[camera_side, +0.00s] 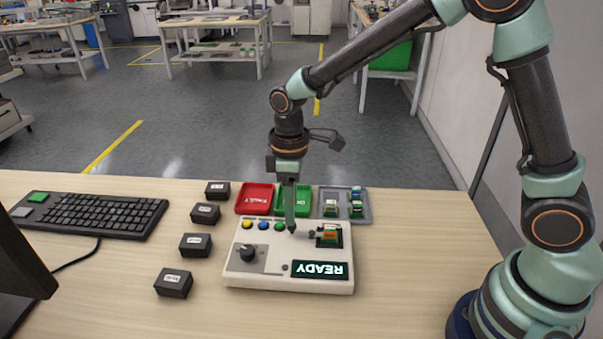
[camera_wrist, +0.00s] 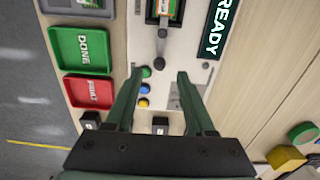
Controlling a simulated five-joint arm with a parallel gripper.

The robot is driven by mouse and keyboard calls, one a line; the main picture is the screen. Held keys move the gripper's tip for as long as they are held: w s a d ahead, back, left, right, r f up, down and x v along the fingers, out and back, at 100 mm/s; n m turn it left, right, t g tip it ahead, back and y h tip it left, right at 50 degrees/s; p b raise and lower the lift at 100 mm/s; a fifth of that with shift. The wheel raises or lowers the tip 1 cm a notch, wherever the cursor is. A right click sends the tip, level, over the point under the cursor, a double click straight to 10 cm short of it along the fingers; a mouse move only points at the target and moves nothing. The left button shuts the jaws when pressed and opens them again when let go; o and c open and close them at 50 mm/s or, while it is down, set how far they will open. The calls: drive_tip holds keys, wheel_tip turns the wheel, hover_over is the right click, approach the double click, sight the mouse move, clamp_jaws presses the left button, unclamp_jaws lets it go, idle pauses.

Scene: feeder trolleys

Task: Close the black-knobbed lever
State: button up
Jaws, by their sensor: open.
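The lever (camera_side: 312,234) with a dark knob is on the white tester box (camera_side: 300,283), beside the socket that holds a green and orange board (camera_side: 329,232). In the wrist view the lever (camera_wrist: 161,46) lies along the box, its knob toward the socket, just beyond my fingertips. My gripper (camera_side: 291,229) is over the box, pointing down, left of the lever. In the wrist view my gripper (camera_wrist: 159,75) is open and empty, its fingers apart. One finger hides the other in the side view. The box's display (camera_side: 320,269) reads READY.
A black rotary knob (camera_side: 248,253) and colored buttons (camera_side: 262,225) are on the box. Behind it stand a red tray (camera_side: 255,198), a green tray (camera_side: 283,205) and a grey tray (camera_side: 364,208) with boards. Several black boxes (camera_side: 174,283) stand left.

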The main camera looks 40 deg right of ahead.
wheel_tip(320, 180, up, 8)
